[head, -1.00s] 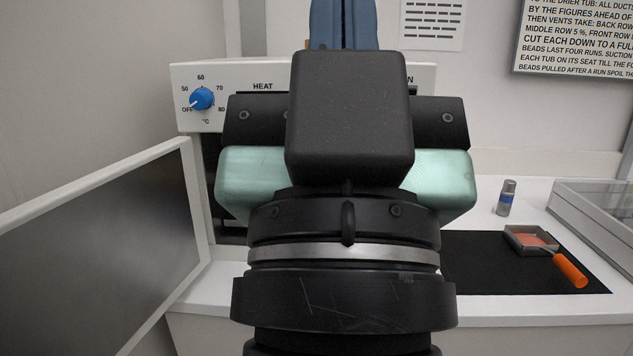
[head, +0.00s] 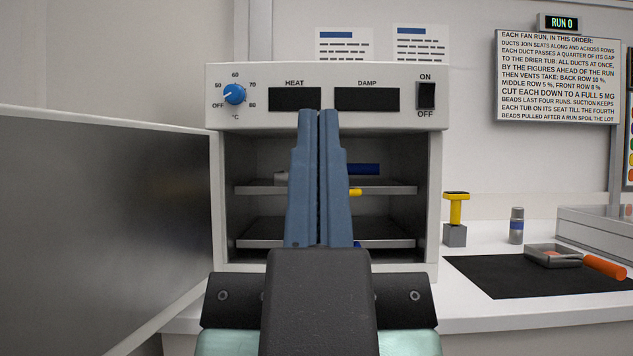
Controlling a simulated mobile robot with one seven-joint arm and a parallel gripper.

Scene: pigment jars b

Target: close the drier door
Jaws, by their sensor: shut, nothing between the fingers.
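The drier (head: 435,190) is a white box with a blue heat dial, two dark displays and an on/off switch. Its door (head: 105,225) stands wide open, swung out to the left, with its dark inner panel showing. Inside the drier are two shelves; the upper shelf (head: 390,189) bears blue and yellow items partly hidden by my fingers. My gripper (head: 319,112) is shut and empty, its blue fingers together and pointing up in front of the drier opening. It is to the right of the door and apart from it in the picture.
A glass-sided case (head: 592,229) stands at far right.

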